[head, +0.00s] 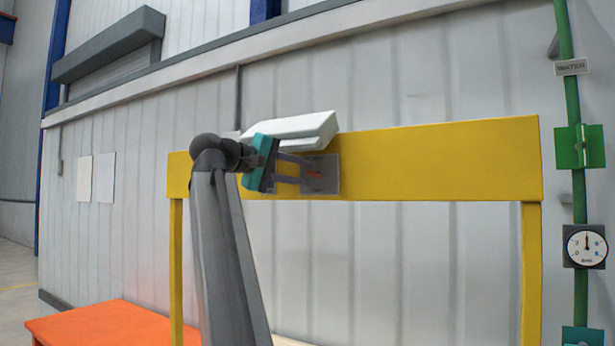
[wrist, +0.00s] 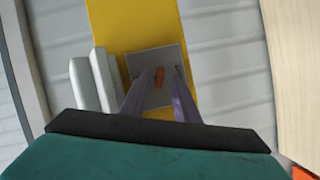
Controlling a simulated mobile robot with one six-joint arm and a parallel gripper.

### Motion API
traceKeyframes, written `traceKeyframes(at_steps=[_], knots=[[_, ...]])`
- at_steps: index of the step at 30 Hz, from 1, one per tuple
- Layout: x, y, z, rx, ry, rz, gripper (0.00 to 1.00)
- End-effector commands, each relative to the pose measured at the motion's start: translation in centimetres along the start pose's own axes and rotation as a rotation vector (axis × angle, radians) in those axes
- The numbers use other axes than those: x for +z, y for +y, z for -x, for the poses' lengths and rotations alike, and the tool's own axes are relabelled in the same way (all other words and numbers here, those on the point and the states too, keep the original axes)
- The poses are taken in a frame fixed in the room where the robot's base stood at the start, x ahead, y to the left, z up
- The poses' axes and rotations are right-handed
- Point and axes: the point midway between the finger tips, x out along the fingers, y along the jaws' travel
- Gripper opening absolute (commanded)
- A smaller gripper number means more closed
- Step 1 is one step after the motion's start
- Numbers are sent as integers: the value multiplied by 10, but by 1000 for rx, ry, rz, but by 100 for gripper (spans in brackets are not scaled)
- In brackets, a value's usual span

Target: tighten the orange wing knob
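The orange wing knob (head: 315,174) is small and sits on a grey square plate (head: 330,186) fixed to a yellow crossbeam (head: 440,160). In the wrist view the knob (wrist: 160,76) stands slightly tilted near the middle of the plate (wrist: 143,62). My gripper (head: 310,171) points at the plate, with its two purple fingers apart. In the wrist view my gripper (wrist: 161,78) has one finger on each side of the knob, with a visible gap on both sides. Whether the fingertips reach the knob's depth is hard to tell.
A white angular housing (head: 290,130) sits at the beam's upper edge, close to my gripper; it also shows left of the plate in the wrist view (wrist: 95,82). An orange surface (head: 105,322) lies low at left. A green pipe with a gauge (head: 586,246) stands far right.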

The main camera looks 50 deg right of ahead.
Motion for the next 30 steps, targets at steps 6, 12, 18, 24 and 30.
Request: traceKeyframes(at_steps=[6, 12, 18, 24, 30], knots=[[-1, 1, 33, -1, 3, 0, 28], [-1, 1, 62, -1, 3, 1, 28], [0, 1, 88, -2, 3, 0, 28], [0, 0, 104, -1, 1, 0, 28], [0, 0, 109, -1, 0, 0, 28]])
